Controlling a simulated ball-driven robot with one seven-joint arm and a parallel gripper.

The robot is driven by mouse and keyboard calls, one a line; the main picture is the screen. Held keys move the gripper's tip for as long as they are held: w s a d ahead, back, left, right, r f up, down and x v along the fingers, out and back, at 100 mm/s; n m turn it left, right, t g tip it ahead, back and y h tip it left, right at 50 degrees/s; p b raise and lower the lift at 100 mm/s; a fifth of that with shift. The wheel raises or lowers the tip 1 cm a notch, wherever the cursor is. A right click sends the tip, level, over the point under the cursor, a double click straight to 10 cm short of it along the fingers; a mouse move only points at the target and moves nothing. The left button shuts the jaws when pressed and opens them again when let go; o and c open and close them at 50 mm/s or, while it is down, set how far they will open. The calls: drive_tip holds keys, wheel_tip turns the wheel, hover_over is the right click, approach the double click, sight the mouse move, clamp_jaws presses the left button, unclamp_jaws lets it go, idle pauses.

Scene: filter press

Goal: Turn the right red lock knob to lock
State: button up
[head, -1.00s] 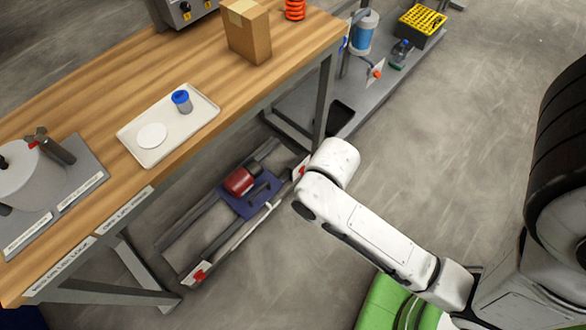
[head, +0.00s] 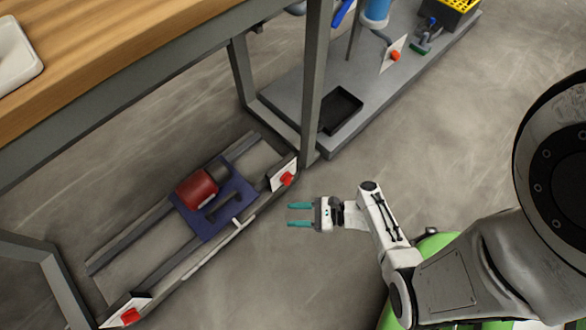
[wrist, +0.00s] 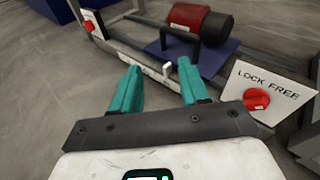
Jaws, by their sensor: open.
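The right red lock knob (head: 287,179) is on a white plate at the right end of the low rail frame under the bench. In the wrist view this knob (wrist: 256,99) is at the right, below the words LOCK and FREE; its pointing direction is unclear. The left red knob (head: 130,316) is on a plate at the frame's near left end. My gripper (head: 290,215) is open and empty, its teal fingers pointing left, apart from the right knob and below it in the picture. In the wrist view the fingers (wrist: 158,68) point toward the rail frame.
A blue carriage (head: 236,207) with a red motor (head: 198,188) and a handle sits on the rails. A grey table leg (head: 315,85) stands just beyond the right knob. A grey platform with a black tray (head: 340,108) lies behind. The floor around my gripper is clear.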

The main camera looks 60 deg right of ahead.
drive_tip(key=d+f+m+t+h+b, duration=0.3)
drive_tip(key=d+f+m+h+b, duration=0.15)
drive_tip(key=f+m, duration=0.3)
drive_tip(key=m+h+b, duration=0.4)
drive_tip(key=m+h, duration=0.4)
drive_tip(key=m, duration=0.1)
approach(291, 180)
drive_tip(key=shift+y, duration=0.25)
drive_tip(key=b+x, duration=0.2)
drive_tip(key=x, duration=0.7)
drive_tip(key=shift+d+f, duration=0.15)
drive_tip(key=shift+d, duration=0.05)
clamp_jaws()
